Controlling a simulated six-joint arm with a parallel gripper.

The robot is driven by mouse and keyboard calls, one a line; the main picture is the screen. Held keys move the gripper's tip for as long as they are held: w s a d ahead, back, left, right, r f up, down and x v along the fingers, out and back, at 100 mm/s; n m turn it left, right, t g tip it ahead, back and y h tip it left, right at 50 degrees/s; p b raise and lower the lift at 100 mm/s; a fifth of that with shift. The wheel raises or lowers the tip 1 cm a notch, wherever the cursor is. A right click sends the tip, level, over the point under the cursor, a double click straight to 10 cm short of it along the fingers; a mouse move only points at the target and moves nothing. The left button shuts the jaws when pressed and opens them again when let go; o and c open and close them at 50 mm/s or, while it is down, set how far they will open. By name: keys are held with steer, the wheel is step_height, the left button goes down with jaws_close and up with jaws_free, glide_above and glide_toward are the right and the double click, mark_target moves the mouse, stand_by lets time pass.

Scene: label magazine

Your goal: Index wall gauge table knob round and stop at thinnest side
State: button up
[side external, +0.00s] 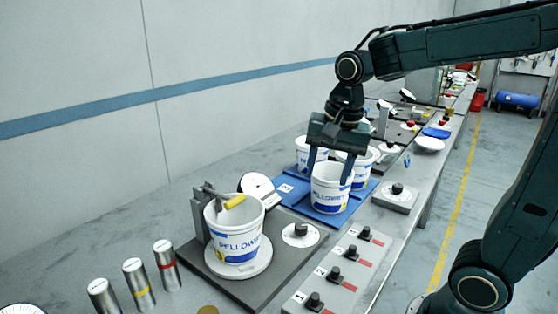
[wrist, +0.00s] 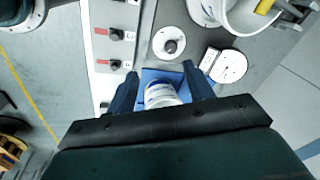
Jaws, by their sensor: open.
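The wall gauge table is a dark grey plate (side external: 210,262) bearing a white turntable (side external: 238,268) with a PELLOWIN bucket (side external: 236,245). A gauge arm with a yellow grip (side external: 234,201) crosses the bucket's rim, and a white dial (side external: 258,188) stands behind. The table's black knob (side external: 301,229) sits on a white disc; in the wrist view the knob (wrist: 170,46) lies beyond my fingertips. My gripper (side external: 330,174) is open, its fingers either side of another white bucket (side external: 330,196) on a blue mat; contact is unclear. The dial's reading is too small to tell.
More white buckets (side external: 359,173) stand behind on the blue mat (side external: 288,188). A panel with several black knobs (side external: 335,273) lies along the front edge, and another knob box (side external: 396,196) is right of the mat. Metal cylinders (side external: 138,285) stand at the left.

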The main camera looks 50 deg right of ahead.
mark_target(301, 225)
steer(key=w+d+f+m+g, duration=0.2)
steer(key=w+d+f+m, duration=0.1)
steer(key=w+m, duration=0.4)
steer(key=shift+w+f+m, duration=0.2)
steer(key=shift+f+m, duration=0.1)
steer(key=shift+f, duration=0.6)
steer(key=shift+a+f, duration=0.1)
step_height(301, 225, down, 14)
steer(key=shift+r, duration=0.2)
steer(key=c, duration=1)
